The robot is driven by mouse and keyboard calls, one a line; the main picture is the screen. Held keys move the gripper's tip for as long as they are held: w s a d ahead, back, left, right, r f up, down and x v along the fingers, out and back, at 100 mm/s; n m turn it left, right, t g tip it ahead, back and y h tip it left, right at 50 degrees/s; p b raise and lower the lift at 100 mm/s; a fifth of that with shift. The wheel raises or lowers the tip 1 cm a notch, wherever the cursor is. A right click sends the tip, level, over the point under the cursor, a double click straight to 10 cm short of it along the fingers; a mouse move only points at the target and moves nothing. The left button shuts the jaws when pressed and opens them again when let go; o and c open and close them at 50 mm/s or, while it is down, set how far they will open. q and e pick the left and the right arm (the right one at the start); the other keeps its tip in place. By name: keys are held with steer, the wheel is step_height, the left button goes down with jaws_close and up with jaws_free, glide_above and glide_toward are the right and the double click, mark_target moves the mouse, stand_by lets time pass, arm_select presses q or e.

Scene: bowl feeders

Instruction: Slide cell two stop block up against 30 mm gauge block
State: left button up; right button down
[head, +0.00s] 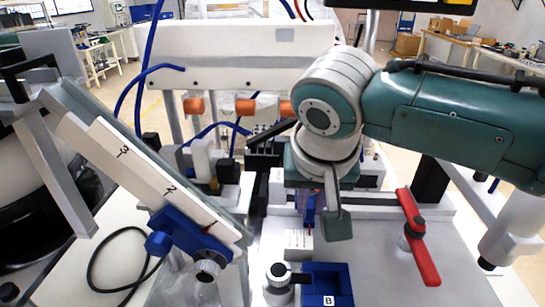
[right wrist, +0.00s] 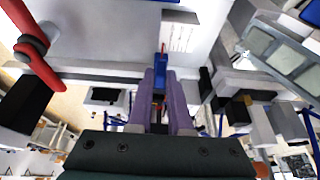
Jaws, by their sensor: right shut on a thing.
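My right gripper (head: 311,194) points down over the middle of the bench in the head view. In the right wrist view its purple fingers (right wrist: 160,88) are shut on a narrow blue piece (right wrist: 160,63), which I take for the stop block. This blue piece (head: 309,213) also shows under the gripper in the head view, partly hidden by it. A small pale block with printed marks (head: 298,240) lies just in front of it; I cannot tell whether this is the gauge block or whether the two touch. My left gripper is not in view.
A red lever (head: 418,238) stands to the right. A blue tray marked B (head: 345,297) and a black knob (head: 277,271) are in front. A sloping numbered chute (head: 140,170) with a blue clamp (head: 187,236) is at left. The bench's front right is clear.

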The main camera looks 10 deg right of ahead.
stand_by(0.8)
steer(key=shift+a, duration=0.15)
steer(key=shift+w+a, duration=0.25)
steer(key=shift+a, duration=0.65)
steer(key=c, duration=0.8)
jaws_free()
steer(key=shift+a, duration=0.1)
steer(key=shift+c, duration=0.2)
arm_select(q)
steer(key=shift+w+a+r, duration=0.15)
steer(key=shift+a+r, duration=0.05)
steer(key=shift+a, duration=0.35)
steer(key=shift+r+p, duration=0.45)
steer(key=shift+p, duration=0.2)
arm_select(e)
steer(key=v, duration=0.9)
steer(key=shift+s+r, duration=0.2)
steer(key=shift+r, duration=0.15)
